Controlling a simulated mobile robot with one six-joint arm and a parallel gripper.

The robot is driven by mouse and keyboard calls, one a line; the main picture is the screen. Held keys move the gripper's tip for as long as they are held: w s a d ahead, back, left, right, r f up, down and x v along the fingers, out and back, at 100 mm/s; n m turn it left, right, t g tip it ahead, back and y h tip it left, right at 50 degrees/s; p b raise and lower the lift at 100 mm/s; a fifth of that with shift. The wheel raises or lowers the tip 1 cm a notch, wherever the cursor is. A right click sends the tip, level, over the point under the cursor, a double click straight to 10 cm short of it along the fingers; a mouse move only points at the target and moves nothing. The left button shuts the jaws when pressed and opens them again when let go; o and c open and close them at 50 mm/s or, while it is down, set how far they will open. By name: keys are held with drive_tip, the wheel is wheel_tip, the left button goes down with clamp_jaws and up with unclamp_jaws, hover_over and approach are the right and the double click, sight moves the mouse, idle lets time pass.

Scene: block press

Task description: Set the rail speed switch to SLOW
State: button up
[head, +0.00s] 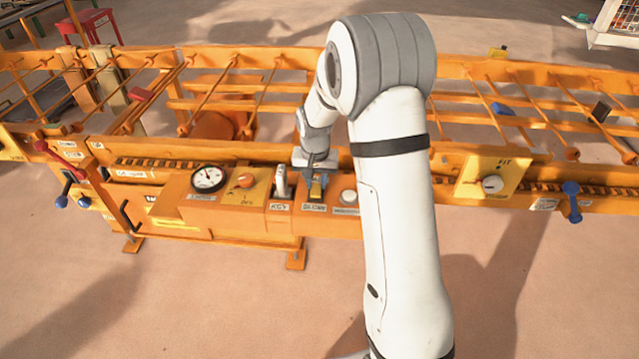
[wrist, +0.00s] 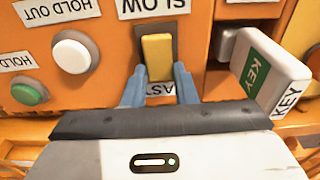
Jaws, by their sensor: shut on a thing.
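The rail speed switch is a yellow lever (wrist: 157,58) in a dark slot on the orange panel. In the wrist view, which shows the panel upside down, the SLOW label (wrist: 153,7) is above the slot and a partly hidden FAST label (wrist: 160,89) is below it. My gripper (wrist: 158,82) has its blue fingers on either side of the lever, shut on it. In the head view my gripper (head: 316,185) reaches down onto the panel from the far side. I cannot tell exactly which way the lever leans.
A white button (wrist: 70,56) and a green button (wrist: 29,92) sit on one side of the switch. A gauge (head: 208,179) and an orange knob (head: 245,180) are farther left.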

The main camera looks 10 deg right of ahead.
sight(315, 194)
drive_tip(key=shift+s+f+t+b, duration=0.2)
drive_tip(key=shift+t+b, duration=0.4)
drive_tip(key=shift+b, duration=0.45)
drive_tip(key=shift+r+t+h+b, duration=0.3)
drive_tip(key=shift+r+t+b, duration=0.05)
drive_tip(key=shift+t+b, duration=0.1)
drive_tip(key=o, duration=1)
drive_tip(key=p+v, duration=0.1)
drive_tip(key=v, duration=0.6)
drive_tip(key=shift+a+r+p, duration=0.1)
drive_tip(key=shift+r+p, duration=0.15)
drive_tip(key=shift+p, duration=0.15)
drive_tip(key=shift+s+r, duration=0.15)
